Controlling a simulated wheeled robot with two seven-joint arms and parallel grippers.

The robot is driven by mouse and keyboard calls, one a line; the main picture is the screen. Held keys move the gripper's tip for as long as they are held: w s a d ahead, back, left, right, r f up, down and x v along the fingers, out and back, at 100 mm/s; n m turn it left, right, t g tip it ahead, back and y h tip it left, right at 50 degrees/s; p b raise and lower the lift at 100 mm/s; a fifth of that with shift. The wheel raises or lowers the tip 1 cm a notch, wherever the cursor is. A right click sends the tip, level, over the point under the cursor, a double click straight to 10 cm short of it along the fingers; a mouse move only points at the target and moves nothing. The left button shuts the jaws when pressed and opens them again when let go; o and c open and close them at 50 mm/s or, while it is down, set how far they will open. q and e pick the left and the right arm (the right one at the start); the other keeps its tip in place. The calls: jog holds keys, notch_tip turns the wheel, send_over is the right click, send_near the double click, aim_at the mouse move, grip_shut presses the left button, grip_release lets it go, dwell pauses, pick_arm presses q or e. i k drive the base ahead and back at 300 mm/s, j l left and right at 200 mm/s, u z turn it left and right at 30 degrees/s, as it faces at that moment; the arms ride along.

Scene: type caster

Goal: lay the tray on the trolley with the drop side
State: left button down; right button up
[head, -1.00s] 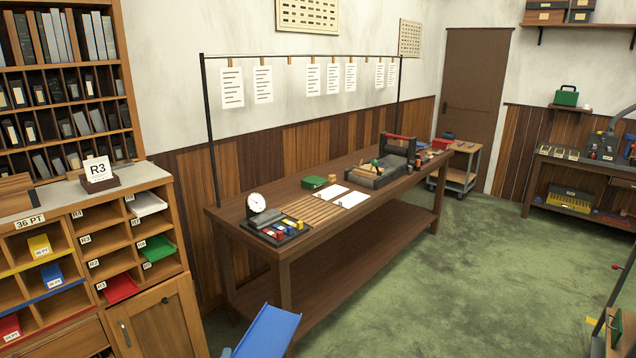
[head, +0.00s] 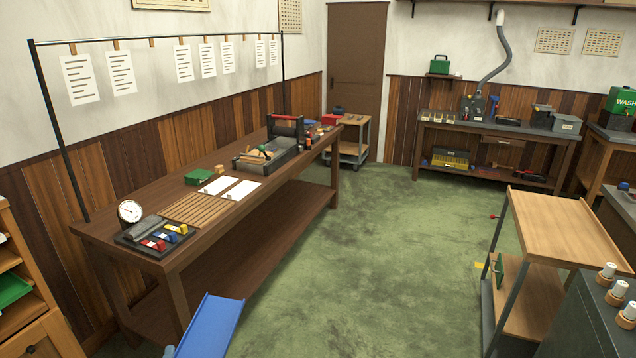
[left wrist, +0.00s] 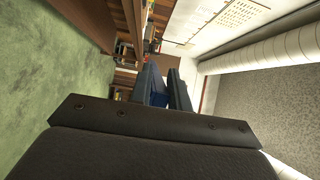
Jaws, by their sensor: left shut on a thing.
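A blue tray (head: 211,328) shows at the bottom of the head view, tilted, in front of the long bench. My left gripper (left wrist: 164,86) is shut on it; blue shows between the dark fingers in the left wrist view. In the head view only a sliver of the gripper (head: 170,351) shows at the bottom edge. A trolley with a wooden top (head: 565,228) and a lower shelf stands at the right; its top looks bare. A small green part and a red knob show at its left side. I cannot tell its drop side. My right gripper is out of view.
The long bench (head: 130,240) holds a dial, type pieces and a press-like tool. A second small trolley (head: 350,148) stands by the door. A grey cabinet (head: 590,320) with white-capped bottles is close to the right trolley. Green floor lies clear between bench and trolley.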

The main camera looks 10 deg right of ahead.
aim_at(542, 212)
jog(key=i+l+z, duration=0.45)
jog(key=i, duration=0.25)
jog(key=i+z, duration=0.45)
jog(key=i, duration=0.3)
jog(key=i+j+z, duration=0.1)
jog(key=i+z, duration=0.25)
jog(key=i, duration=0.15)
jog(key=i+j+z, duration=0.25)
jog(key=i+z, duration=0.15)
jog(key=i+j+z, duration=0.85)
jog(key=j+z, duration=0.15)
jog(key=i+j+z, duration=0.3)
jog(key=k+j, duration=0.1)
